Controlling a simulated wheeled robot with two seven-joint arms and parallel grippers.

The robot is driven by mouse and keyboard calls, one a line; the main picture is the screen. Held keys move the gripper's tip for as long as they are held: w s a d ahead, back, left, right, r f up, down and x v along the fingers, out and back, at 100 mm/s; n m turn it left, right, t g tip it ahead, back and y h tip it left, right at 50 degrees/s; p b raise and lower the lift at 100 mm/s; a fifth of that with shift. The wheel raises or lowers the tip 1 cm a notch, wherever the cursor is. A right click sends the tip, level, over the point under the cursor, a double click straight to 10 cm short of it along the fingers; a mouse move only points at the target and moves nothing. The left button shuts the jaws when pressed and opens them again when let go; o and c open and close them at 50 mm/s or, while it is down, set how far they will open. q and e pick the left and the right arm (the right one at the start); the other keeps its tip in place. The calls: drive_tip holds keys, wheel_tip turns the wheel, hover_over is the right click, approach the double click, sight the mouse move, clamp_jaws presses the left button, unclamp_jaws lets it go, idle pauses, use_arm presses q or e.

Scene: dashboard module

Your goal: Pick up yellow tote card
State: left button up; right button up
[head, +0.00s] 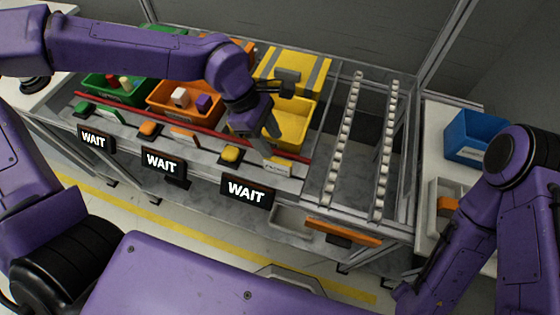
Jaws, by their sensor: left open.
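The yellow tote card (281,162) is a small yellow-edged card on the front ledge, before the yellow tote (292,124). My left gripper (266,143) is open and points down just above and left of the card. It partly covers the tote's front, and I see no contact with the card. The gap between its fingers is hard to make out. My right arm is at the right, but its gripper does not show.
A yellow button (230,153) sits left of the card, above a WAIT sign (246,190). An orange tote (160,109) and a green tote (100,92) stand further left. Roller rails (345,135) lie right. A blue bin (470,142) is on the right table.

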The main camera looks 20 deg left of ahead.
sight(278, 160)
use_arm(q)
drive_tip(key=shift+s+x, duration=0.25)
drive_tip(key=shift+x, duration=0.9)
drive_tip(key=x, duration=0.4)
drive_tip(key=shift+s+a+f, duration=0.15)
drive_tip(key=shift+a+f, duration=0.05)
drive_tip(key=shift+f, duration=0.05)
drive_tip(key=shift+d+f, duration=0.25)
drive_tip(key=shift+f, duration=0.1)
clamp_jaws()
